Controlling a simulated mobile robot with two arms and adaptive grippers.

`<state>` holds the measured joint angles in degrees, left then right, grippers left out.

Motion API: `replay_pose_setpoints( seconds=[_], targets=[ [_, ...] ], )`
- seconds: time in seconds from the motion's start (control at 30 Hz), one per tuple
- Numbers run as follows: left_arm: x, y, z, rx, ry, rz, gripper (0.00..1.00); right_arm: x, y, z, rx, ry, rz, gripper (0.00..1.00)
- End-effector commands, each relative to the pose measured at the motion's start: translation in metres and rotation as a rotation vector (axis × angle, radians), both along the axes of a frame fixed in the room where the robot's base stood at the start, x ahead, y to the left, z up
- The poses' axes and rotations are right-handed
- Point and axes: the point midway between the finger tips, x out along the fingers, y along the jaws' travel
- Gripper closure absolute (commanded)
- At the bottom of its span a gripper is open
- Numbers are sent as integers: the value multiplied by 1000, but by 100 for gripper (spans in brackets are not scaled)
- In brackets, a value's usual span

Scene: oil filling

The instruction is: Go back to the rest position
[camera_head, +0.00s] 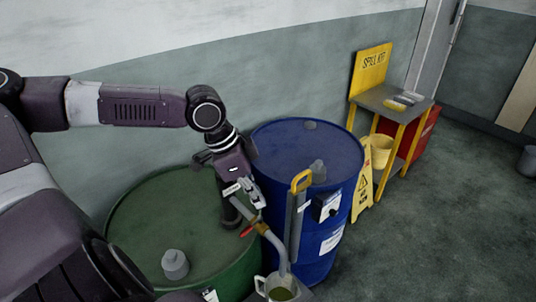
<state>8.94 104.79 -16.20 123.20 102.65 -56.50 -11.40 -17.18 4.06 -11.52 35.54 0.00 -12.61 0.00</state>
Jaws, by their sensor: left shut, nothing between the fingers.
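My left gripper (254,199) reaches in from the left and hangs above the right part of the green drum (150,215), beside the blue drum (335,150). Its fingers are shut with nothing between them. They are close to the upper end of a bent grey pipe (278,245); I cannot tell if they touch it. The pipe has a red lever (247,231) and runs down to a jug (262,285) with greenish oil (280,293) in it. My right gripper is out of the picture.
A pump with a yellow handle (301,181) stands right of the gripper. A yellow caution sign (363,188), a yellow bucket (381,152) and a spill kit stand (378,97) are further right. A wall rises behind the drums.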

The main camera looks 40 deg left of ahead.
Motion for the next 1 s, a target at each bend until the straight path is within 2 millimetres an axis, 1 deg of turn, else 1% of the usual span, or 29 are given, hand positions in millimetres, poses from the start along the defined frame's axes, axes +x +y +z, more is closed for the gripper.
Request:
replay_pose_setpoints(
  seconds=[0.27, 0.37, 0.47, 0.6, 0.7, 0.8, 1.0],
  targets=[
    [0, -1, -1, -1, 1, -2, 100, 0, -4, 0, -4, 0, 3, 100],
    [-3, -6, -12, -5, 9, -19, 100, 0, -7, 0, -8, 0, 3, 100],
    [-10, -18, -36, -11, 25, -56, 100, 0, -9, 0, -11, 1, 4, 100],
    [-23, -44, -80, -20, 38, -121, 100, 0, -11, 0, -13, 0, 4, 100],
    [-32, -64, -109, -24, 34, -152, 100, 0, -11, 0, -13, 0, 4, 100],
    [-41, -84, -134, -30, 23, -167, 100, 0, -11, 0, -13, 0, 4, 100],
    [-56, -123, -172, -42, -12, -139, 100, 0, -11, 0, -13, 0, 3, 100]
  ],
)
